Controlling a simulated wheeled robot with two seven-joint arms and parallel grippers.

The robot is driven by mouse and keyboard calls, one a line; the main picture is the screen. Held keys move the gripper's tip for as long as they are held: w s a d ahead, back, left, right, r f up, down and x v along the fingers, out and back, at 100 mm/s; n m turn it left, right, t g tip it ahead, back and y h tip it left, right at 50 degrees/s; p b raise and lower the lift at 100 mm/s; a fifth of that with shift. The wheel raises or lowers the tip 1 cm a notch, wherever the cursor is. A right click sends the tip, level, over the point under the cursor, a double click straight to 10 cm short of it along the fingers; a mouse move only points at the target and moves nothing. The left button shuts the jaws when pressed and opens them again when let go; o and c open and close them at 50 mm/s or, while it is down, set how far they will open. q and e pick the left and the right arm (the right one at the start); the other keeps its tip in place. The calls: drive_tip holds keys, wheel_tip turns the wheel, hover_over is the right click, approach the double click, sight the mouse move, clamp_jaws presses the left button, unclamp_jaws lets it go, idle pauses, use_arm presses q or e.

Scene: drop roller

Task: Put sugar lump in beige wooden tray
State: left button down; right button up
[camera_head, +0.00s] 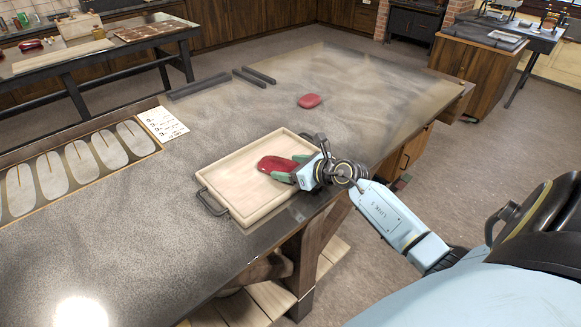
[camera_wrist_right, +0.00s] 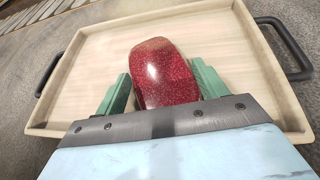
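A glossy dark red sugar lump (camera_head: 273,163) is between the green fingers of my right gripper (camera_head: 294,168). The beige wooden tray (camera_head: 236,209) is under it, on the table near the right edge. In the right wrist view, the fingers of my right gripper (camera_wrist_right: 162,90) lie against both sides of the red lump (camera_wrist_right: 163,72), and the pale tray floor (camera_wrist_right: 90,65) surrounds it. I cannot tell whether the lump touches the tray floor. My left gripper is not in view.
A second red lump (camera_head: 309,101) lies on the dark table (camera_head: 205,125) beyond the tray. Dark bars (camera_head: 255,77) lie farther back. A board with pale oval shapes (camera_head: 80,158) and a white card (camera_head: 162,123) are at the left. The table between them is clear.

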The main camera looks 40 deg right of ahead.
drive_tip(key=o, duration=0.5)
drive_tip(key=shift+c, duration=0.2)
drive_tip(key=shift+r, duration=0.15)
drive_tip(key=p+v, duration=0.1)
drive_tip(key=v, duration=1.1)
